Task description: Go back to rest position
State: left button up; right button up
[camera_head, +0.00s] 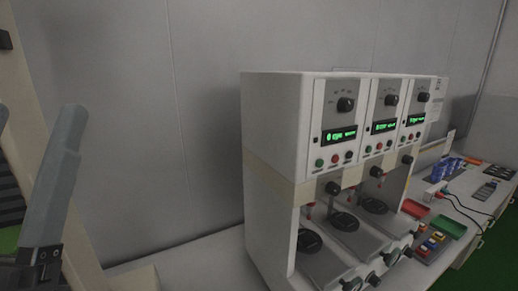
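My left gripper (36,118) is at the far left edge of the head view, with its grey fingers pointing up. One finger shows almost whole and only the tip of the other shows at the picture's edge. The fingers stand apart with nothing seen between them, so it looks open and empty. It is well to the left of the test machine (272,130) and touches nothing that I can see. My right gripper is not in view.
The white machine has several stations with green displays, knobs and round black plates. A beige frame (45,75) stands behind my gripper.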

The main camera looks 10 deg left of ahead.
pick_arm(q)
notch_tip(320, 180, up, 37)
jog(key=d+m+h+p, duration=0.1)
jog(key=d+h+p, duration=0.35)
jog(key=p, duration=3.35)
notch_tip(320, 180, down, 36)
jog(key=a+h+b, duration=0.1)
jog(key=b, duration=3.4)
jog(key=shift+w+a+r+g, duration=0.2)
jog(key=shift+w+a+g, duration=0.1)
jog(key=shift+w, duration=0.15)
jog(key=shift+o, duration=0.3)
jog(key=shift+h, duration=0.25)
